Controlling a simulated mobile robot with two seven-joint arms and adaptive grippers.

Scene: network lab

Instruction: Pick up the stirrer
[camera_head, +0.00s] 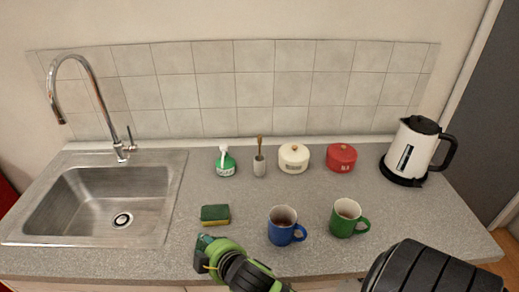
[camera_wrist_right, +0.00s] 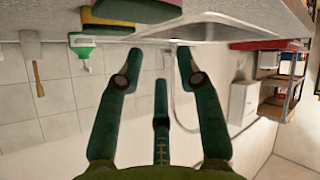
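The stirrer (camera_head: 260,144) is a thin brown stick standing upright in a small pale holder (camera_head: 259,167) near the back of the counter. The upside-down right wrist view also shows the stirrer (camera_wrist_right: 38,79) and the holder (camera_wrist_right: 30,45) at its left edge. My right gripper (camera_head: 206,253) is at the counter's front, in front of the sponge and well short of the stirrer. Its green fingers (camera_wrist_right: 158,58) are spread with nothing between them. My left gripper is not in view.
A green-and-white bottle (camera_head: 226,162) stands left of the holder, a white pot (camera_head: 294,158) and red pot (camera_head: 341,158) right. A sponge (camera_head: 215,214), blue mug (camera_head: 282,230) and green mug (camera_head: 346,220) stand nearer. The sink (camera_head: 75,205) is left, a kettle (camera_head: 412,150) right.

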